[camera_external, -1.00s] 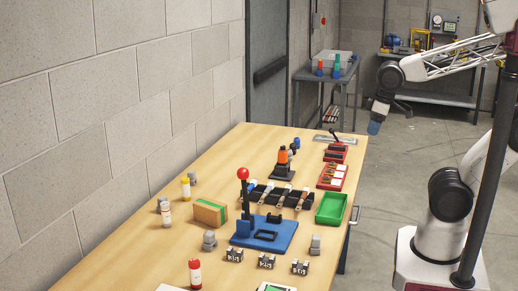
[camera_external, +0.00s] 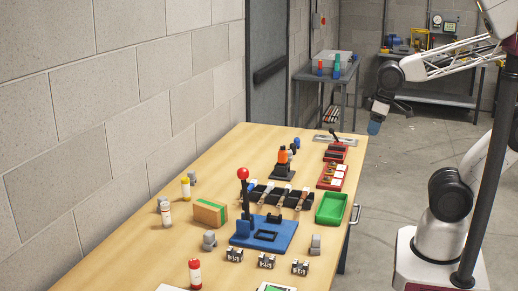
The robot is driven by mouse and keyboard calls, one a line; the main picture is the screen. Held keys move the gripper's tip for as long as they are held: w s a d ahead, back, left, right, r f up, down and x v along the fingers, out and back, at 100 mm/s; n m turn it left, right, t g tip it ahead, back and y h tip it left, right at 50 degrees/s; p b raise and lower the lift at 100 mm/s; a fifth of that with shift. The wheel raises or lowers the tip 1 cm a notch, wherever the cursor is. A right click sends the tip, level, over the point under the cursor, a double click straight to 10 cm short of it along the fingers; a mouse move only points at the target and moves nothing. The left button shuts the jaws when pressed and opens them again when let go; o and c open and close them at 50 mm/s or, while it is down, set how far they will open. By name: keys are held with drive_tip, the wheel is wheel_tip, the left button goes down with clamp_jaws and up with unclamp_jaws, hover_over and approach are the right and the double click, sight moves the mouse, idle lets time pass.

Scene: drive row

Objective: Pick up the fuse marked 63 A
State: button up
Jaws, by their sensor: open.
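No marking that reads 63 A can be made out at this size, so I cannot tell which thing is that fuse. Three small dark blocks with white labels stand in a row near the front of the table: the left block (camera_external: 234,255), the middle block (camera_external: 266,261) and the right block (camera_external: 300,267). Their print is too small to read. A red tray (camera_external: 331,184) at the back right holds small white and brown pieces, also unreadable. My gripper (camera_external: 374,127) is open, seen small, raised beyond the table's right edge and apart from everything on it.
A blue base (camera_external: 280,240) with a red-knobbed lever stands mid-table. Behind it lies a black rack (camera_external: 262,196) of handled tools; a green tray (camera_external: 331,208) is to its right.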

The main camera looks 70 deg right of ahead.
drive_tip(key=shift+o, duration=0.4)
idle(0.3)
drive_tip(key=w+a+f+m+y, duration=0.1)
drive_tip(key=w+a+m+y, duration=0.2)
drive_tip(key=w+a, duration=0.5)
drive_tip(key=w+a+f+m+y, duration=0.1)
drive_tip(key=w+a+m+y, duration=0.25)
drive_tip(key=w, duration=0.95)
drive_tip(key=w+a+f+m+y, duration=0.15)
drive_tip(key=w+a+m, duration=0.25)
drive_tip(key=w+a, duration=0.45)
drive_tip(key=w+a+f+m+t+y, duration=0.1)
drive_tip(key=w+a+f+m, duration=0.2)
drive_tip(key=w, duration=0.6)
drive_tip(key=w+a+f+m+t+y, duration=0.1)
drive_tip(key=w+a+f+m+y, duration=0.1)
drive_tip(key=w+a+f+m, duration=0.2)
drive_tip(key=w+a+f+m+t+y, duration=0.1)
drive_tip(key=w+a+f+m, duration=0.2)
drive_tip(key=w+f, duration=0.6)
drive_tip(key=shift+w+a+m+y, duration=0.15)
drive_tip(key=shift+w+m, duration=0.4)
drive_tip(key=shift+w, duration=0.65)
drive_tip(key=shift+w+a+m+y, duration=0.15)
drive_tip(key=shift+w+m, duration=0.35)
drive_tip(key=shift+w, duration=0.65)
